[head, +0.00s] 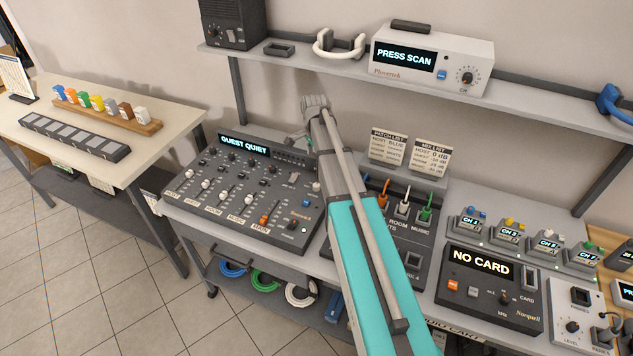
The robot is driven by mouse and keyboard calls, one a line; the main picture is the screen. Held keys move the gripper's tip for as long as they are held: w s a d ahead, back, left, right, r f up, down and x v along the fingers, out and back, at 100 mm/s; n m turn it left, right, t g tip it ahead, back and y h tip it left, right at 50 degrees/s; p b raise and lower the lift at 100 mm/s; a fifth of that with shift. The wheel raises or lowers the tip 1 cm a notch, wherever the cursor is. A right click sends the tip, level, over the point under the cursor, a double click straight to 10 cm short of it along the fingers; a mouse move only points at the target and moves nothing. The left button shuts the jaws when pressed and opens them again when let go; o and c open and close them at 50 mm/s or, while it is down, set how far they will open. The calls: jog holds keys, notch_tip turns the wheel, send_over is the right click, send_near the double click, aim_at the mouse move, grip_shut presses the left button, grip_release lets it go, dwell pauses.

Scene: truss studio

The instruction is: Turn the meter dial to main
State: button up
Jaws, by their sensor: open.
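The mixer (215,212) is a dark sloped console on the middle bench. Its lit display reads GUEST QUIET. It has a row of small knobs, several faders and an orange fader cap (264,220) by the label MAIN. The meter dial cannot be told for sure; the small lettering at the mixer's right side is unreadable. My teal and grey arm reaches up past the mixer's right edge. My gripper (296,142) is small and partly hidden by the wrist, above the mixer's back right corner. It is open, with nothing seen in it.
A shelf above holds a PRESS SCAN unit (432,59) with a knob, and headphones (338,45). Right of my arm are a patch panel (400,225), channel boxes and a NO CARD recorder (490,290) with a small dial.

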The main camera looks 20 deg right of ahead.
aim_at(316, 185)
jog(key=shift+s+d+f, duration=0.1)
jog(key=shift+f, duration=0.05)
dwell(0.3)
notch_tip(316, 185, down, 13)
jog(key=b, duration=1.4)
jog(key=shift+f, duration=0.2)
jog(key=shift+c, duration=0.2)
grip_shut()
